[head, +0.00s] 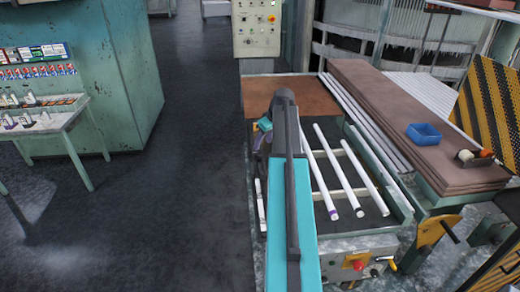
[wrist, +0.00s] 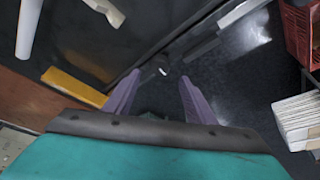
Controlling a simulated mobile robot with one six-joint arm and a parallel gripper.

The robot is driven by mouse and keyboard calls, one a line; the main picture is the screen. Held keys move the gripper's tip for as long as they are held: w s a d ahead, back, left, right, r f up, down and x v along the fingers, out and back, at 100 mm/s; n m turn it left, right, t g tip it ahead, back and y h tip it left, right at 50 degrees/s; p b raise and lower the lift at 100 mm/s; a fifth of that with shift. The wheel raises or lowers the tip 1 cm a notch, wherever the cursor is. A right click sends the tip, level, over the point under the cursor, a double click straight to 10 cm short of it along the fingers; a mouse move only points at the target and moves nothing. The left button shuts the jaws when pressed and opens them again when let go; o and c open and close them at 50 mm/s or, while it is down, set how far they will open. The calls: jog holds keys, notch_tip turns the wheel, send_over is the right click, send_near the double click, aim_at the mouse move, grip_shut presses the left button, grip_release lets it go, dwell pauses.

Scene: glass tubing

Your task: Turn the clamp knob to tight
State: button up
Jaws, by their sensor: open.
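My gripper (wrist: 158,98) is open, with its two purple fingers apart in the wrist view. In the head view my gripper (head: 263,142) is over the left edge of the tube bench (head: 403,208), mostly hidden by my arm. A small dark rounded part with a pale spot (wrist: 157,71) shows just beyond and between the fingertips; it may be the clamp knob, but I cannot tell for sure. I cannot see the fingers touching it. I cannot read any tight or loose mark.
Several white tubes (head: 326,145) lie on the bench. A red button (head: 358,265) is on its front box. A brown board stack (head: 380,110) with a blue bin (head: 423,135) stands to the right. Dark floor (head: 190,190) is clear to the left, before a teal table (head: 60,125).

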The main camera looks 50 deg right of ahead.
aim_at(258, 153)
jog(key=shift+p+x, duration=1.3)
jog(key=shift+x, duration=2.3)
jog(key=shift+c, duration=0.2)
jog(key=c, duration=1)
